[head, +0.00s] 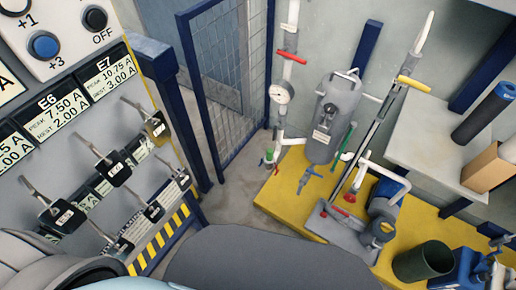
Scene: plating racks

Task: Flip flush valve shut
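Several valve handles show on the pipework in the head view, and I cannot tell from labels which is the flush valve. A red handle (291,57) lies across the upright white pipe (291,22) above a round gauge (281,92). A green handle (271,156) is low on that pipe. A blue valve handle (311,171) is below the grey filter vessel (334,118). A yellow handle (413,82) is at upper right. Neither gripper is in view.
The equipment stands on a yellow platform (283,198). A dark green bin (423,261) and a blue container (456,268) are at lower right. A blue mesh gate (228,90) stands left of the pipes.

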